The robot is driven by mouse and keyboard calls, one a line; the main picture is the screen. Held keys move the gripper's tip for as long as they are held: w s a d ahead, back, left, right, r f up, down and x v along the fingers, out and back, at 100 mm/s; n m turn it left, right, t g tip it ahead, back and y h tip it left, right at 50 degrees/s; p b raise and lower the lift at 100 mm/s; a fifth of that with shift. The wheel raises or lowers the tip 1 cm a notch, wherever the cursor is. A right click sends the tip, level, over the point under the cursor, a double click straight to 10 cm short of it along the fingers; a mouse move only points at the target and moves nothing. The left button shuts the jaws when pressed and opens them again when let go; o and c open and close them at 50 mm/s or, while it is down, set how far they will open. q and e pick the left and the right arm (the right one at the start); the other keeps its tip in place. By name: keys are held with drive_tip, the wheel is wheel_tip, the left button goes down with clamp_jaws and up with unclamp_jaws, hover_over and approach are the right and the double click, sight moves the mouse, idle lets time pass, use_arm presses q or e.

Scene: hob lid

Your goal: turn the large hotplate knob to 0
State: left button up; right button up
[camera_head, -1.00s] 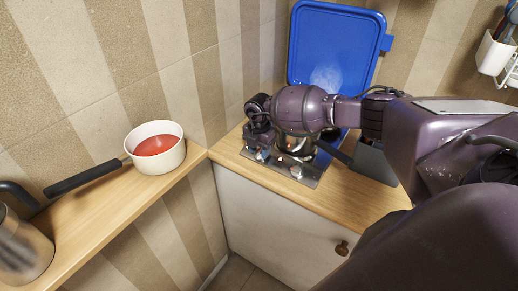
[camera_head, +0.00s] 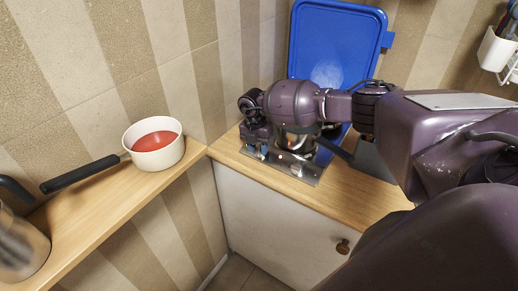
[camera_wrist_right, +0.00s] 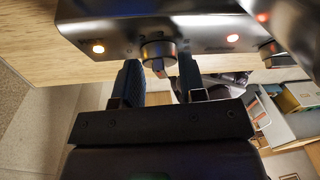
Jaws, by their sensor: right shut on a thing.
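The hob (camera_head: 285,170) is a shiny metal unit on the wooden counter, partly covered by my right arm. In the right wrist view its front panel (camera_wrist_right: 200,35) shows a round knob (camera_wrist_right: 158,50) between an orange light and a red light. My right gripper (camera_wrist_right: 157,78) has one finger on each side of this knob and is shut on it. In the head view my right gripper (camera_head: 257,143) is at the hob's left front. A second knob (camera_wrist_right: 272,50) shows at the right of the panel, free. The held knob's marking cannot be read. My left gripper is out of view.
A blue lid (camera_head: 335,45) stands upright behind the hob. A white pan (camera_head: 170,155) with red contents sits on the wooden ledge (camera_head: 100,215) at left. Counter to the right front is clear.

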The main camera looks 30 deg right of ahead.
drive_tip(key=n+b, duration=0.1)
drive_tip(key=n+g+h, duration=0.1)
drive_tip(key=n, duration=0.1)
drive_tip(key=n+g+h+b, duration=0.1)
drive_tip(key=n, duration=0.1)
drive_tip(key=shift+w+a+f+b, duration=0.15)
drive_tip(key=shift+w+a+b, duration=0.15)
drive_tip(key=shift+b, duration=0.05)
drive_tip(key=n+h+b, duration=0.1)
drive_tip(key=n, duration=0.1)
drive_tip(key=shift+a+n+g, duration=0.1)
drive_tip(key=shift+n+g, duration=0.2)
drive_tip(key=n+h+b, duration=0.1)
drive_tip(key=n+h, duration=0.1)
drive_tip(key=n, duration=0.1)
drive_tip(key=shift+a+f, duration=0.1)
drive_tip(key=shift+a, duration=0.05)
drive_tip(key=n+h, duration=0.1)
drive_tip(key=n, duration=0.2)
drive_tip(key=shift+a+b, duration=0.15)
drive_tip(key=shift+b, duration=0.15)
drive_tip(key=shift+n+h, duration=0.3)
drive_tip(key=shift+h, duration=0.1)
drive_tip(key=o, duration=0.5)
drive_tip(key=shift+f, duration=0.1)
drive_tip(key=shift+o, duration=0.2)
